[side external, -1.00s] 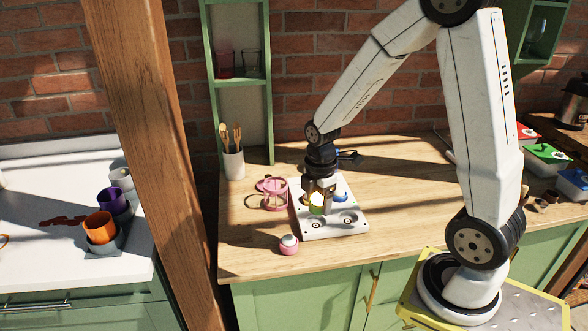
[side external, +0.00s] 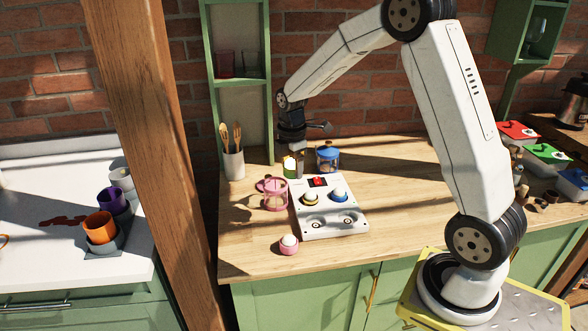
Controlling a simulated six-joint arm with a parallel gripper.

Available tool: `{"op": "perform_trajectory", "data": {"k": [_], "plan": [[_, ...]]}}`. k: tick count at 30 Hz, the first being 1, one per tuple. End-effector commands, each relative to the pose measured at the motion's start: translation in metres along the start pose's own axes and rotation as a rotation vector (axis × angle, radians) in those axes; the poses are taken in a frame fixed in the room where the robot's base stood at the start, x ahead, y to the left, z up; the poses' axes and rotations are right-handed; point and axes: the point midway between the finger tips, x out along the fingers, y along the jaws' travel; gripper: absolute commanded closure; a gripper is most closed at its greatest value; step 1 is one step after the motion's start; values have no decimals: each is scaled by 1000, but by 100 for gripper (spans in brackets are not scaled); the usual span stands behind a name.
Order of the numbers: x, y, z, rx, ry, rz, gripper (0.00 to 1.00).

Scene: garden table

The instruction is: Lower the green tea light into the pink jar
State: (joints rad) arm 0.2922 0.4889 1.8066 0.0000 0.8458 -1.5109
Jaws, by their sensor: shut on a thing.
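The pink jar (side external: 275,195) is a clear jar with pink bands, upright on the wooden counter left of the white tray; its top looks open. A pink disc, likely its lid (side external: 263,185), shows just behind it. My gripper (side external: 292,164) points down, behind and slightly right of the pink jar. It is shut on the green tea light (side external: 290,173), which shows a white top and a green lower side. The tea light is held apart from the jar; its exact height above the counter is hard to tell.
The white tray (side external: 345,228) holds yellow (side external: 310,200), blue (side external: 339,195) and red (side external: 319,182) pieces. A blue-lidded jar (side external: 327,158) stands right of my gripper, a utensil pot (side external: 233,164) left. A pink tea light (side external: 289,245) sits in front.

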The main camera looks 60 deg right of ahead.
Motion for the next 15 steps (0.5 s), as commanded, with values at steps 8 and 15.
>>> {"op": "perform_trajectory", "data": {"k": [8, 15], "plan": [[11, 36, 2, 0, 0, -1, 89], [26, 64, 4, 0, 0, -1, 89]]}}
